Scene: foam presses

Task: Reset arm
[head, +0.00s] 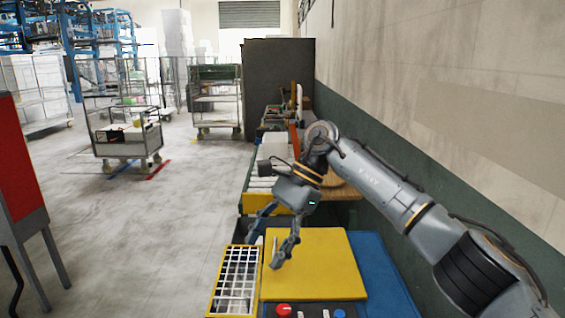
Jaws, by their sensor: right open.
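My right arm comes in from the right in the head view. My right gripper (263,240) is open and points down over the yellow plate (325,265) of the press, near the plate's left edge. I see nothing between its fingers. One finger overlaps the plate in the picture; I cannot tell whether it touches it. My left gripper is not in view.
A white grid in a yellow frame (213,302) lies left of the plate. A red button (283,310) sits at the front. A blue surface (382,280) lies right of the plate. Wheeled carts (126,150) stand on the otherwise open floor at left. A wall (440,80) bounds the right.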

